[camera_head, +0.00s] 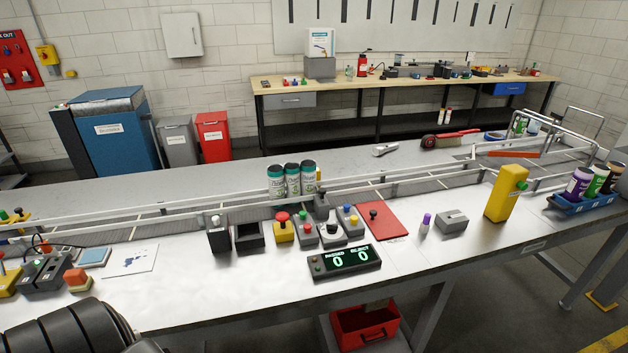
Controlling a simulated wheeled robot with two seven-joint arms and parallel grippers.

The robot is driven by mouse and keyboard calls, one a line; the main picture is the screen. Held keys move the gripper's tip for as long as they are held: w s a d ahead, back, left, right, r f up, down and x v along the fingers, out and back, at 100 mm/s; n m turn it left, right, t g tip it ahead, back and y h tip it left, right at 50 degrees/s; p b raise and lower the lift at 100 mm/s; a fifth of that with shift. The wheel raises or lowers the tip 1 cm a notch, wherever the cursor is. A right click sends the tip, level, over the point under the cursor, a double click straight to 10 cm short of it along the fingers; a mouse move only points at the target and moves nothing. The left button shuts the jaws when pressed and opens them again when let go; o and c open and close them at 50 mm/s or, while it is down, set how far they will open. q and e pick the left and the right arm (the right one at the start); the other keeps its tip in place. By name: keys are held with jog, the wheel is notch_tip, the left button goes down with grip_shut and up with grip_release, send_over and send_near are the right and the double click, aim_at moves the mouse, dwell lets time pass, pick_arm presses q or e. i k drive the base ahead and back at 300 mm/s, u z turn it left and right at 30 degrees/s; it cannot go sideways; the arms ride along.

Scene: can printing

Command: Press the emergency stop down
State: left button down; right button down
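The emergency stop is a red mushroom button (283,217) on a yellow box (284,233). It stands on the white worktop near the middle, in a row of small control boxes in front of the conveyor. The red cap shows above the box; it is too small to tell whether it is pressed. Nothing touches it or covers it. A dark rounded part at the bottom left looks like my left arm. Neither of my grippers shows in the view.
Left of the button stand an open black box (249,237) and a dark upright box (218,233). Right of it is a grey box with red and green buttons (306,232). A counter display (344,262) lies in front. Three cans (291,180) stand behind.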

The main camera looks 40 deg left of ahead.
aim_at(281, 217)
jog(key=u, duration=0.8)
jog(key=k, duration=1.35)
jog(key=z, duration=0.2)
jog(key=i, duration=0.3)
jog(key=u, duration=0.8)
jog(key=i, duration=0.6)
jog(key=u, duration=0.2)
